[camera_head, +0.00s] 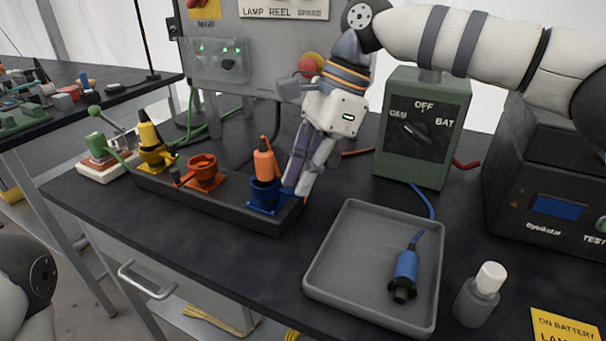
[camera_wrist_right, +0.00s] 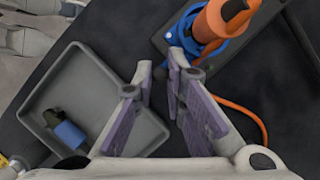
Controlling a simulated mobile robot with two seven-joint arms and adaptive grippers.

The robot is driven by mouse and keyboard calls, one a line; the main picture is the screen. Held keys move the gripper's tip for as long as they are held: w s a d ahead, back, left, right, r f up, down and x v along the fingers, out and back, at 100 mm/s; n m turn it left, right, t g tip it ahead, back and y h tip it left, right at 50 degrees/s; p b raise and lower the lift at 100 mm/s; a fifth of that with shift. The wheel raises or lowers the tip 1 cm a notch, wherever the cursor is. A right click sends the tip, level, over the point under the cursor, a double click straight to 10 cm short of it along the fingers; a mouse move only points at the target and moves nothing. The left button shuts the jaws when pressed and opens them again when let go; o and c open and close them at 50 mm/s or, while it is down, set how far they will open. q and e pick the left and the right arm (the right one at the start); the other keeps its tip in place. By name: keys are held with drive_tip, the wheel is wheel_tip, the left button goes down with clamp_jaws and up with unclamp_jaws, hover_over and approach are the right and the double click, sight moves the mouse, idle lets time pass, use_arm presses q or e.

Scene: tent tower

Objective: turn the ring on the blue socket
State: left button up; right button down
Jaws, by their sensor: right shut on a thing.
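The blue socket (camera_head: 265,192) stands at the right end of a dark strip on the bench. An orange plug (camera_head: 265,160) stands upright in it. Both also show in the right wrist view, the blue socket (camera_wrist_right: 190,42) below the orange plug (camera_wrist_right: 222,20). My right gripper (camera_head: 297,188) reaches down at the socket's right side. My left gripper is out of view.
An orange socket (camera_head: 203,172) and a yellow socket (camera_head: 157,155) share the strip (camera_head: 225,207). A grey tray (camera_head: 340,290) holds a blue plug (camera_head: 405,267) at the front right. A green switch box (camera_head: 422,130) stands behind it, and a white-capped bottle (camera_head: 478,295) to its right.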

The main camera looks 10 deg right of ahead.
drive_tip(key=c, duration=1.6)
unclamp_jaws()
drive_tip(key=shift+c, duration=0.2)
drive_tip(key=v, duration=1.2)
